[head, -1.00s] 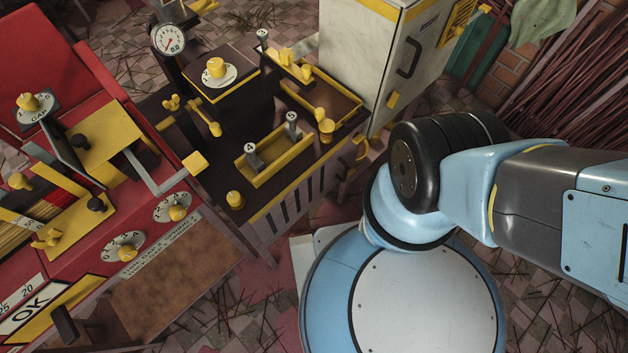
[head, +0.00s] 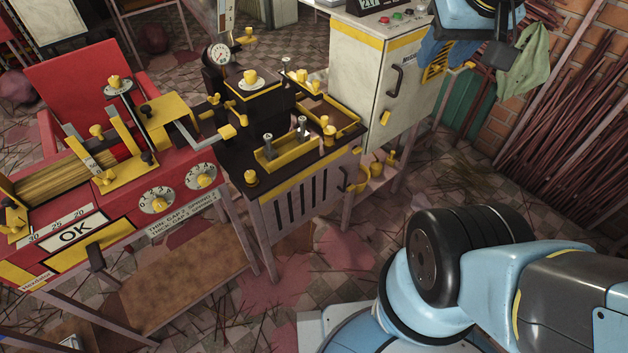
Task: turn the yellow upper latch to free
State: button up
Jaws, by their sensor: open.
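Small yellow handles sit on the left side of the dark extruder (head: 240,150), in the middle of the head view. The higher one (head: 213,100) looks like the upper latch, but I cannot tell for sure. A lower yellow handle (head: 227,132) is just below it. Whether either is turned to free is too small to read. My gripper (head: 498,50) is partly in view at the top right edge, dark below a blue wrist. It is open and empty, in front of the white cabinet's right side and far from the handles.
A red machine (head: 190,165) with dials and an OK sign stands left. The white cabinet (head: 380,85) stands behind the extruder, right of it. Bundled sticks (head: 575,110) lean at the right wall. The tiled floor (head: 400,180) between extruder and my base is mostly clear.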

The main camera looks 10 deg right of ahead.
aim_at(356, 150)
jog(key=u, duration=0.25)
jog(key=i, duration=0.8)
jog(key=u, duration=0.3)
jog(key=k, duration=0.45)
jog(key=z, duration=1.2)
jog(key=k, duration=0.6)
jog(key=u, duration=0.45)
jog(key=i, duration=1)
jog(key=u, duration=0.1)
